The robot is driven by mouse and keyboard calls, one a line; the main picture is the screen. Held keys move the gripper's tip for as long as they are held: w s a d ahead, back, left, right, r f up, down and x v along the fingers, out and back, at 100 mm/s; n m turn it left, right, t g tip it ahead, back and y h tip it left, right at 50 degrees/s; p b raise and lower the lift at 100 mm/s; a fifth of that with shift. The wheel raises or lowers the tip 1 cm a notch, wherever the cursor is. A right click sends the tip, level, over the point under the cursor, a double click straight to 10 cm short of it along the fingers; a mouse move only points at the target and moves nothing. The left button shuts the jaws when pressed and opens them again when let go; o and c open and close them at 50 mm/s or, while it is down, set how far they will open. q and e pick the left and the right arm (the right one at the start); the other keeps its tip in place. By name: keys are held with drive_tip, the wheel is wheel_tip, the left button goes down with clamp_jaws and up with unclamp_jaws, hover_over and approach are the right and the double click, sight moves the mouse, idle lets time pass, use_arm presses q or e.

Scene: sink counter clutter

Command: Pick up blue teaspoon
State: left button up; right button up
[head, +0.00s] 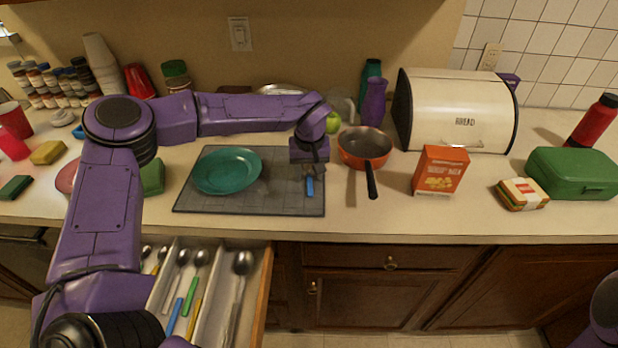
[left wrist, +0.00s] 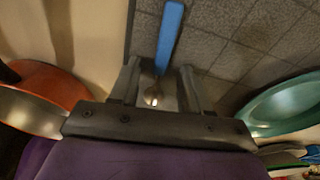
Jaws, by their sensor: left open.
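The blue teaspoon (head: 310,187) lies on the grey tiled mat (head: 228,208), right of the green plate (head: 227,171). My left gripper (head: 309,170) points down over the spoon's far end, which it partly hides in the head view. In the left wrist view, the open jaws (left wrist: 160,80) straddle the spoon. The blue handle (left wrist: 169,35) extends beyond the fingertips and the shiny metal bowl shows between the fingers. I cannot tell how far above the mat the fingers are. My right gripper is out of view.
An orange pan (head: 364,146) stands right of the gripper, its black handle toward the front edge. An orange box (head: 440,171) and a bread box (head: 455,110) are farther right. An open cutlery drawer (head: 262,300) holds several utensils, one blue-handled. The mat's front right is clear.

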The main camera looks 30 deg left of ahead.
sight(309, 174)
use_arm(q)
drive_tip(key=shift+f, duration=0.15)
drive_tip(key=shift+c, duration=0.4)
clamp_jaws()
drive_tip(key=shift+r, duration=0.2)
wheel_tip(309, 174, up, 3)
drive_tip(key=shift+w+r, duration=0.1)
drive_tip(key=s+d+r+b, duration=0.3)
drive_tip(key=s+r, duration=0.6)
drive_tip(key=s, duration=0.4)
drive_tip(key=shift+s+d+r+b, duration=0.35)
drive_tip(key=shift+d, duration=0.1)
